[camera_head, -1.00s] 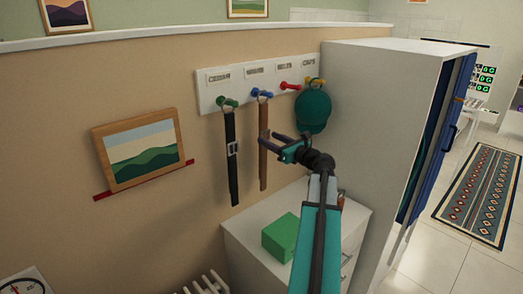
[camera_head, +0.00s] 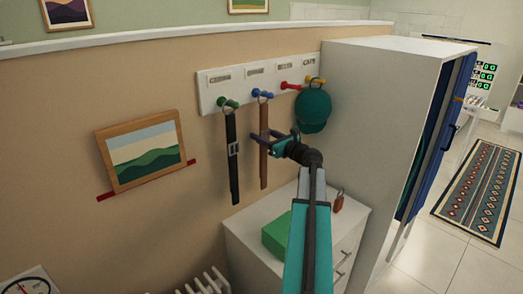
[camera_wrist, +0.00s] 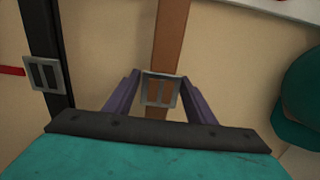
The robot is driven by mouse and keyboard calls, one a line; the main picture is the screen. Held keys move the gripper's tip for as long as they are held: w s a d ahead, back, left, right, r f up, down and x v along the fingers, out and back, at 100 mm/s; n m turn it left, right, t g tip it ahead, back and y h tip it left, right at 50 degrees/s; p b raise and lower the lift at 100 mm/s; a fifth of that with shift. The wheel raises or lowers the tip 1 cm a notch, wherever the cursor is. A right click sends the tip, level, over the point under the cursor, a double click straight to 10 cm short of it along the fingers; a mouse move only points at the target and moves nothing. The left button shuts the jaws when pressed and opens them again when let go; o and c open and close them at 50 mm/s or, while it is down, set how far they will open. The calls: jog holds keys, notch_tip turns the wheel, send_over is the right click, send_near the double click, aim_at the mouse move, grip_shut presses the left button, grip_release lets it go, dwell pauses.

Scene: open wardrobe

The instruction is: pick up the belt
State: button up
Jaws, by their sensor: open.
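A brown belt (camera_head: 264,165) hangs from the blue hook on the wall rack. A black belt (camera_head: 232,160) with a grey buckle hangs from the green hook to its left. My gripper (camera_head: 273,136) is open at the brown belt's upper part. In the wrist view, the brown belt (camera_wrist: 171,35) and its metal buckle (camera_wrist: 160,90) appear between the two purple fingers, with a finger on either side. I cannot tell how deep the belt lies between them. The black belt (camera_wrist: 39,40) is left of the fingers there.
A teal cap (camera_head: 313,105) hangs just right of my gripper, near the tall white wardrobe (camera_head: 385,130). Below is a white drawer cabinet (camera_head: 245,225) with a green box (camera_head: 276,235) and a padlock (camera_head: 339,200). A framed picture (camera_head: 145,155) is on the wall at left.

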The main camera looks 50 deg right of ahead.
grip_shut()
jog(key=shift+r, duration=0.15)
dwell(0.4)
jog(key=shift+r+b, duration=0.4)
jog(key=shift+r, duration=0.05)
jog(key=shift+s+r, duration=0.1)
jog(key=shift+s, duration=0.05)
jog(key=s+a+b, duration=0.1)
jog(key=s+b, duration=0.4)
jog(key=s, duration=1.2)
jog(key=shift+s+a, duration=0.15)
jog(key=shift+s, duration=0.2)
